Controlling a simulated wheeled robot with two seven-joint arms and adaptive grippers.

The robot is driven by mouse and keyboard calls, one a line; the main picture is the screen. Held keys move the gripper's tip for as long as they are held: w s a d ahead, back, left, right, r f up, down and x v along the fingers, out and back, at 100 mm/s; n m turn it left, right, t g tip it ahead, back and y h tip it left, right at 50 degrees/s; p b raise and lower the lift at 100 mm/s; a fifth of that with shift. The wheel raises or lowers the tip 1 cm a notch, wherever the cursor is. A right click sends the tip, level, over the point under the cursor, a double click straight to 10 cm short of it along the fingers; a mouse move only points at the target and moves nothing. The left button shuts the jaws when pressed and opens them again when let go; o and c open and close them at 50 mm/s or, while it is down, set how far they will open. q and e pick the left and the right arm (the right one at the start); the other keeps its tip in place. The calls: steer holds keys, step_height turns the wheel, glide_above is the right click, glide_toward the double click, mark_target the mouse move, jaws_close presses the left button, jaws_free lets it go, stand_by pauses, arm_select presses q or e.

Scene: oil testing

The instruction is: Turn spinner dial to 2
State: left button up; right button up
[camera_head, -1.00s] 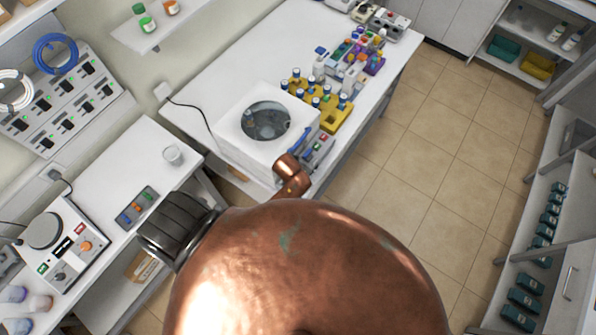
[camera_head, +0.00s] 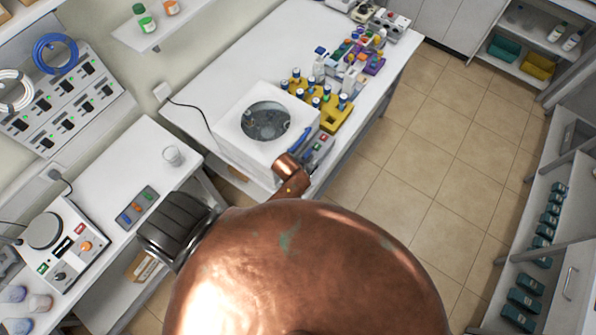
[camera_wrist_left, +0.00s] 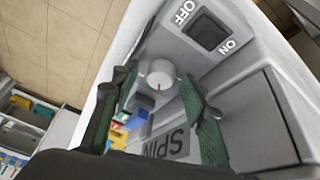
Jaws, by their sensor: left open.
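The spinner (camera_head: 240,148) is a white box with a round dark window, on the bench in the head view. In the left wrist view its grey panel shows a black OFF/ON switch (camera_wrist_left: 210,35), the word SPIN and a round whitish dial (camera_wrist_left: 161,72) with a small red mark. My left gripper (camera_wrist_left: 158,80) is open, with one dark green finger on each side of the dial. I cannot tell whether either finger touches it. No numbers around the dial are legible. My left gripper is not distinguishable in the head view. My right gripper is not in view.
A yellow rack (camera_head: 334,116) of capped bottles stands right beside the spinner, with more bottles and racks behind. A hotplate device (camera_head: 62,245), a small button box (camera_head: 137,206) and a white cup (camera_head: 173,156) are on the left bench. The floor at right is clear.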

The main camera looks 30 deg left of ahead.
arm_select(q)
steer(key=shift+s+r, duration=0.1)
steer(key=shift+r, duration=0.1)
steer(key=v, duration=1.1)
steer(key=shift+r, duration=0.3)
